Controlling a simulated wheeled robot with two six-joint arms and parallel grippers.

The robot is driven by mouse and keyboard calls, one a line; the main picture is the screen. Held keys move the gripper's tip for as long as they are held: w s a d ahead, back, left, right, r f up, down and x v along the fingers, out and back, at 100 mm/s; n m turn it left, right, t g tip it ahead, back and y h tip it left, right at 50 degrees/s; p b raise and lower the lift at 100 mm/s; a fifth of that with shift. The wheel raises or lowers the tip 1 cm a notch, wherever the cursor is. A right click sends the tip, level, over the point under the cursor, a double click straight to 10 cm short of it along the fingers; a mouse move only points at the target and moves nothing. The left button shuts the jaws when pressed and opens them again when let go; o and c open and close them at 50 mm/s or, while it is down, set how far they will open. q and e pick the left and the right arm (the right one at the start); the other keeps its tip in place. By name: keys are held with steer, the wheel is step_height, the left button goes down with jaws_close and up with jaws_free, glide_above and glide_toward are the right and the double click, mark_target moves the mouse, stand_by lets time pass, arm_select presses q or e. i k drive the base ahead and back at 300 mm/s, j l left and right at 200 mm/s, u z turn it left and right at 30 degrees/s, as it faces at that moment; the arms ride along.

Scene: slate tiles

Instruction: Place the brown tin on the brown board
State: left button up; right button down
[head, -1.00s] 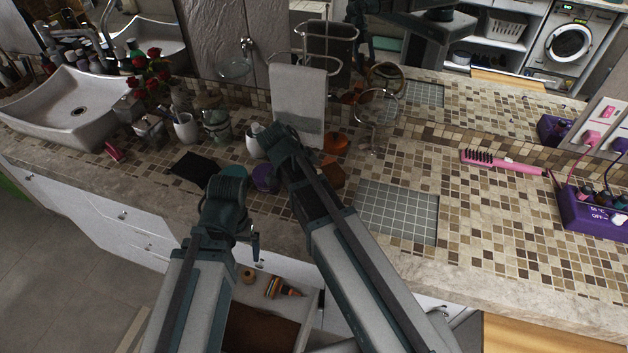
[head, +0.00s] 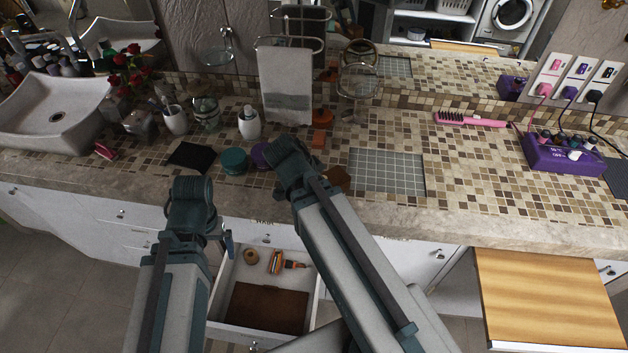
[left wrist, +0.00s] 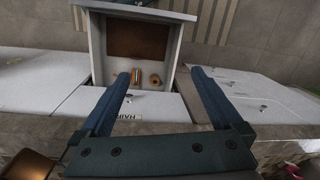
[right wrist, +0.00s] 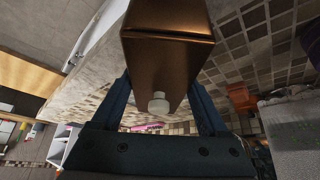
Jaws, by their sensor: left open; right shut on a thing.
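The brown tin (right wrist: 168,45) is a glossy copper-brown box with a pale knob in the right wrist view. My right gripper (right wrist: 160,85) is shut on it. In the head view the tin (head: 338,180) shows in part beside my right arm, which hides the right fingers. The brown board (head: 267,307) lies flat in an open white drawer under the counter; it also shows in the left wrist view (left wrist: 138,40). My left gripper (left wrist: 160,75) is open and empty, close to the drawer's side; in the head view it shows small (head: 227,243).
In the drawer (head: 314,306), a tape roll (head: 251,257) and an orange-and-black item (head: 285,263) lie behind the board. On the counter are a teal tin (head: 234,161), a black mat (head: 192,157) and a grey grid mat (head: 385,172). A wooden top (head: 545,300) juts out at right.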

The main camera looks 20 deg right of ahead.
mark_target(267, 309)
steer(key=k+j+z, duration=0.15)
steer(key=j, duration=0.25)
steer(key=j+z, duration=0.1)
steer(key=j, duration=0.3)
steer(key=k+j+z, duration=0.15)
steer(key=j, duration=0.2)
steer(key=k+j+z, duration=0.15)
steer(key=j, duration=0.25)
